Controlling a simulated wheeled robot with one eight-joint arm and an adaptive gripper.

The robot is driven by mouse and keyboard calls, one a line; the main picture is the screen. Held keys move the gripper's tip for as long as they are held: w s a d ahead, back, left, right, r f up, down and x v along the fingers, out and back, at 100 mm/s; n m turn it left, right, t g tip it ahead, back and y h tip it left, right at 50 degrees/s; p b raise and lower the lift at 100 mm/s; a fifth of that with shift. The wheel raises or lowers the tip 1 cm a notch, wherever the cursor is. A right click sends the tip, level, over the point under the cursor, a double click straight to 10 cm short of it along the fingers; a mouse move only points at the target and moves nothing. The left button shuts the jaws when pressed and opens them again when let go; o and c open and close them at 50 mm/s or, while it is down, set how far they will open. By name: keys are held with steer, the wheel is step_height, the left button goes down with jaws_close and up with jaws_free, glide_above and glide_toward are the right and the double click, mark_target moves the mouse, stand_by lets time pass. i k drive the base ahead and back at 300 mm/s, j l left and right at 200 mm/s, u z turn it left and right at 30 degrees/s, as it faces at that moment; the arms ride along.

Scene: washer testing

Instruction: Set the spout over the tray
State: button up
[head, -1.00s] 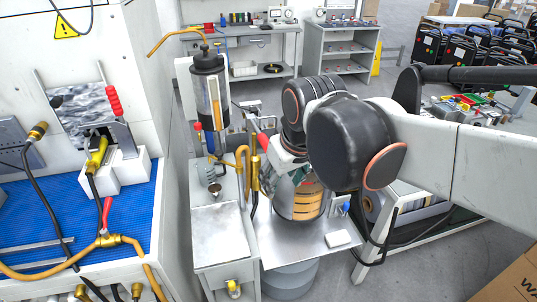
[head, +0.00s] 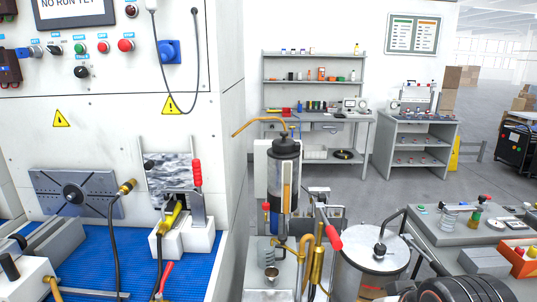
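The spout (head: 258,122) is a thin, bent amber tube on top of a dark-capped clear cylinder (head: 284,185). It points left, and its free tip is in front of the white machine's side wall near the corner. A bare metal surface (head: 257,285) lies below the cylinder, with a small metal cup (head: 271,273) on it. A blue-lined machine bed (head: 200,270) lies to the left. I cannot tell which of these is the tray. My gripper is out of view; only a dark arm part shows at the bottom right.
A red-handled lever (head: 334,238) and brass pipes (head: 316,263) stand right of the cylinder. A round-lidded drum (head: 372,250) is further right, beside a bench (head: 465,230) with small parts. Red-handled clamps (head: 197,175) stand on the blue bed. Open floor lies behind.

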mark_target(282, 238)
steer(key=i+j+u, duration=0.25)
steer(key=i, duration=0.15)
steer(key=i+j+u, duration=0.25)
steer(key=i, duration=0.2)
